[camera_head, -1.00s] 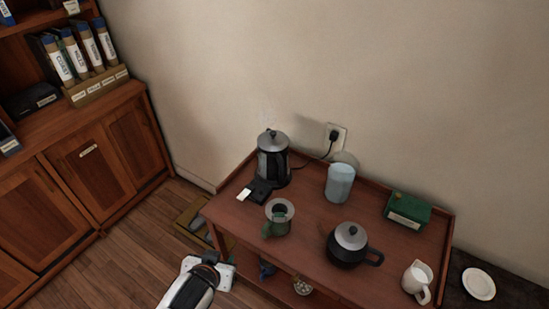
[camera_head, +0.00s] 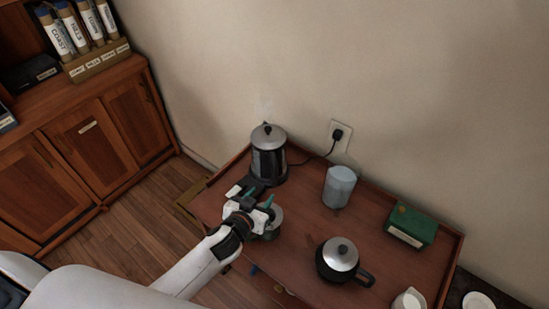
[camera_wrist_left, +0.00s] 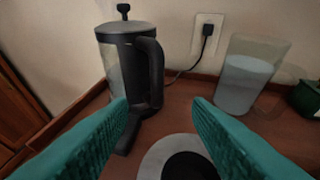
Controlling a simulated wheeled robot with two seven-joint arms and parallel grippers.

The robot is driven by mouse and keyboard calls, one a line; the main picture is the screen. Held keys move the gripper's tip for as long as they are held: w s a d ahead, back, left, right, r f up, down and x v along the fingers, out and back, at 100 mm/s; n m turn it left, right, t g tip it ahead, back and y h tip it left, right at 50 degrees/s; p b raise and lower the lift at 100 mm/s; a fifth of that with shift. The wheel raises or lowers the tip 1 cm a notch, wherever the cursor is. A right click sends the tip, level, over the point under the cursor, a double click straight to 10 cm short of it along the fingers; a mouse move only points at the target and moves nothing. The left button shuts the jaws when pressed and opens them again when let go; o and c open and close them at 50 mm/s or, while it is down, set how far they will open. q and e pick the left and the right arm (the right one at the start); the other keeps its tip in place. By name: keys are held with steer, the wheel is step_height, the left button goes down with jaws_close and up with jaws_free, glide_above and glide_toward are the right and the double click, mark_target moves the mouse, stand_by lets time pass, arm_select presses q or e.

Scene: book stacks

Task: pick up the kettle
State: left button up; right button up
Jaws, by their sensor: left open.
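The kettle (camera_head: 268,160), tall and dark with a silver lid, stands upright at the table's back left. In the left wrist view the kettle (camera_wrist_left: 128,62) shows its black lid knob and its handle, which faces right. My left gripper (camera_head: 258,197) is open, with teal fingers. It is in front of the kettle and apart from it, above a round, grey-rimmed vessel (camera_head: 275,222) that it partly hides. In the wrist view the space between the fingertips (camera_wrist_left: 160,104) is empty, and the kettle is beyond them. My right gripper is not in view.
A cord runs from the wall socket (camera_head: 340,133) towards the kettle. A clear tumbler (camera_head: 339,187) stands to its right. A black pot with a silver lid (camera_head: 340,258), a green box (camera_head: 411,226) and a white jug (camera_head: 408,300) are further right. The raised table rim (camera_head: 230,163) is behind.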

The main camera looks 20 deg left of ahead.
mark_target(273, 178)
arm_select(q)
steer(key=x, duration=0.5)
steer(key=p+x, duration=0.1)
steer(key=x, duration=0.4)
steer(key=shift+w+a+f, duration=0.2)
steer(key=shift+f, duration=0.1)
steer(key=shift+s+r, duration=0.1)
steer(key=shift+c, duration=0.6)
jaws_close()
steer(key=shift+w+r, duration=0.15)
steer(key=shift+w, duration=0.05)
stand_by(0.3)
